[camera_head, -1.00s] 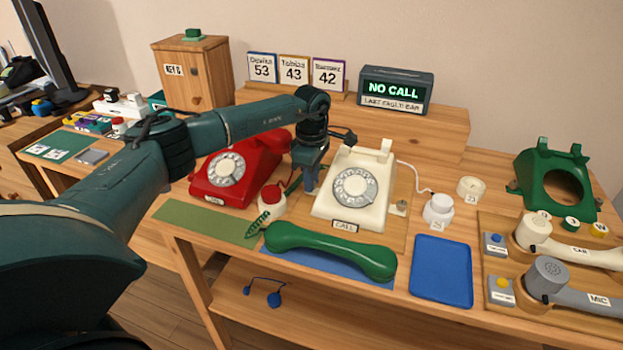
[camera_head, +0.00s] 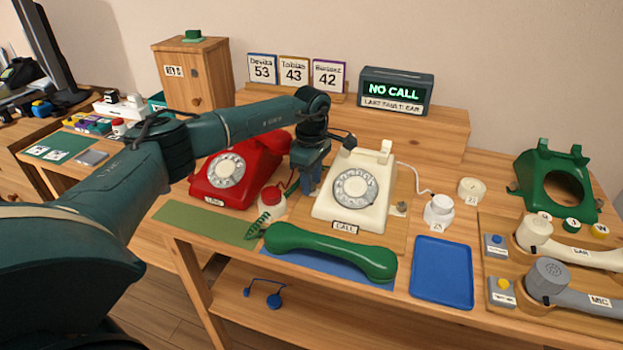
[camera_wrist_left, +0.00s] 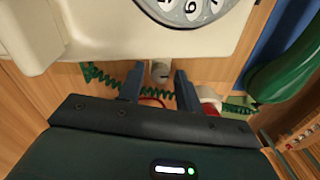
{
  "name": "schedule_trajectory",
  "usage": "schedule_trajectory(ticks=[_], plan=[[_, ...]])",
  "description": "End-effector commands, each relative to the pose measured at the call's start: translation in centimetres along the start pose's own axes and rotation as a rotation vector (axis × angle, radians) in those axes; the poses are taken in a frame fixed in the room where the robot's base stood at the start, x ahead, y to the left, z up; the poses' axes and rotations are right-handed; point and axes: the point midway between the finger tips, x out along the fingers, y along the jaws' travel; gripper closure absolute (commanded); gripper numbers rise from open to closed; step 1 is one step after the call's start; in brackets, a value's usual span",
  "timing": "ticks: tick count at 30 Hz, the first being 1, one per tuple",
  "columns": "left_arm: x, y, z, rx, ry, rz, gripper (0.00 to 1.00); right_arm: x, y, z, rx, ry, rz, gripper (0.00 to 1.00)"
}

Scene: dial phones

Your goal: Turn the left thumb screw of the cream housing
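The cream housing (camera_head: 340,205) is a cream dial phone with a grey dial, standing on a wooden base board. Its left thumb screw (camera_wrist_left: 161,71) is a small grey knob at the housing's side in the left wrist view; my arm hides it in the head view. My left gripper (camera_head: 311,188) points down close beside the housing's left side. In the left wrist view its two fingers (camera_wrist_left: 160,84) are apart, one on each side of the thumb screw, with visible gaps. A matching grey screw (camera_head: 402,207) shows at the housing's right side. My right gripper is out of view.
A red phone (camera_head: 232,172) and a red button (camera_head: 265,196) stand close left of my gripper. A green handset (camera_head: 330,250) lies in front. A green coiled cord (camera_wrist_left: 105,78) runs near the fingers. A blue tray (camera_head: 441,271) is empty at right.

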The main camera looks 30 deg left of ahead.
Motion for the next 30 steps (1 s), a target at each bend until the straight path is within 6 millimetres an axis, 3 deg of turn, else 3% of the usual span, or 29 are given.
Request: schedule_trajectory(ticks=[9,13,24,30], plan=[[-0.1,0.0,0.0,0.000,0.000,0.001,0.59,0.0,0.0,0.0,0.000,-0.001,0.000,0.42],[-1.1,0.1,0.0,-0.001,-0.001,0.004,0.59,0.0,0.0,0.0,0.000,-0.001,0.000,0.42],[-8.9,0.1,0.0,0.000,-0.001,0.005,0.59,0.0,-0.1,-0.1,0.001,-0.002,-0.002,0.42],[-12.0,0.1,0.0,-0.001,-0.001,0.002,0.59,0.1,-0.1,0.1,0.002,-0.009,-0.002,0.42]])
